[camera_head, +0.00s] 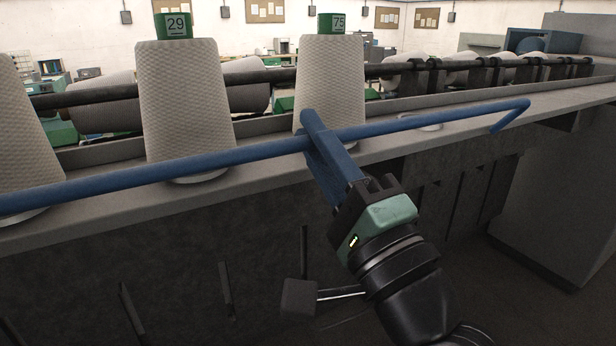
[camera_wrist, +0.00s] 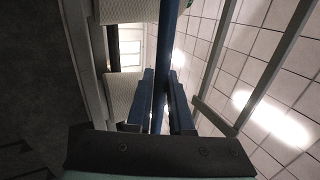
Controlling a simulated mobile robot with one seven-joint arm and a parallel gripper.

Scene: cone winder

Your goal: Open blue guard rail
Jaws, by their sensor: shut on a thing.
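The blue guard rail (camera_head: 430,120) is a long round bar that crosses the head view from the left edge to a bent end at the right. It runs in front of the white textured cones (camera_head: 185,110) along the machine's ledge. My gripper (camera_head: 314,137) has its blue fingers on the rail in front of the cone labelled 75 and is shut on it. In the wrist view the rail (camera_wrist: 167,45) passes between the two fingers (camera_wrist: 162,95). The rail's left end is out of view.
The grey machine ledge (camera_head: 270,170) lies just behind and below the rail. A dark lever with a block end (camera_head: 300,297) sticks out beside my arm. A large grey cabinet (camera_head: 570,190) stands at the right, with dark floor before it.

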